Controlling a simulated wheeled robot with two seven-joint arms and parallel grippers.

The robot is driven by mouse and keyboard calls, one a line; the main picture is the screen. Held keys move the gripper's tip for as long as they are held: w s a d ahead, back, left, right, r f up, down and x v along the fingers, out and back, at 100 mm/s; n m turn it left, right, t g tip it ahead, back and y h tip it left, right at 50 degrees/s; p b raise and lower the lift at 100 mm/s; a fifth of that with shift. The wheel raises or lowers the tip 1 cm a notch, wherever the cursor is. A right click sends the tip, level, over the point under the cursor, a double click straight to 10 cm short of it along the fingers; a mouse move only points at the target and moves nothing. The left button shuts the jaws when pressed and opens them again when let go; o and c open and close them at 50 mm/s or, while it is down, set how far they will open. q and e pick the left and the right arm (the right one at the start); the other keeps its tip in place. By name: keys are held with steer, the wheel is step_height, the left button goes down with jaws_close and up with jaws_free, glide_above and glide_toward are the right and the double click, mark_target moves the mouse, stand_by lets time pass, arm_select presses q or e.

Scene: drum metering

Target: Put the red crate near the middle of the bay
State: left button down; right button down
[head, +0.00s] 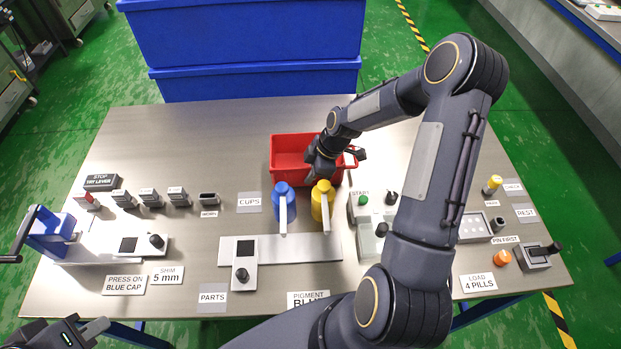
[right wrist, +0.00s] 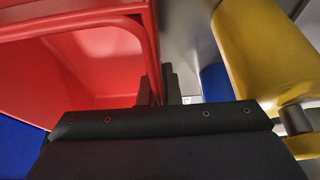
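The red crate (head: 290,145) stands upright on the steel table, behind the blue and yellow bottles. It looks empty where I see into it. My right gripper (head: 335,158) reaches down at its right side and hides part of that end. In the right wrist view, the crate's red side handle (right wrist: 150,55) runs down between the two fingers (right wrist: 160,88), which are close together on it. My left gripper (head: 85,330) is at the bottom left corner, partly cut off and far from the crate. No bay is marked that I can identify.
The blue bottle (head: 283,205) and yellow bottle (head: 322,203) stand just in front of the crate. A CUPS label (head: 249,202) lies to its left. Small devices line the left, and a START box (head: 372,205) stands to the right. The table's back left is clear.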

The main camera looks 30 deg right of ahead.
steer(key=c, duration=1.6)
jaws_free()
steer(key=shift+f, duration=0.15)
steer(key=shift+c, duration=0.2)
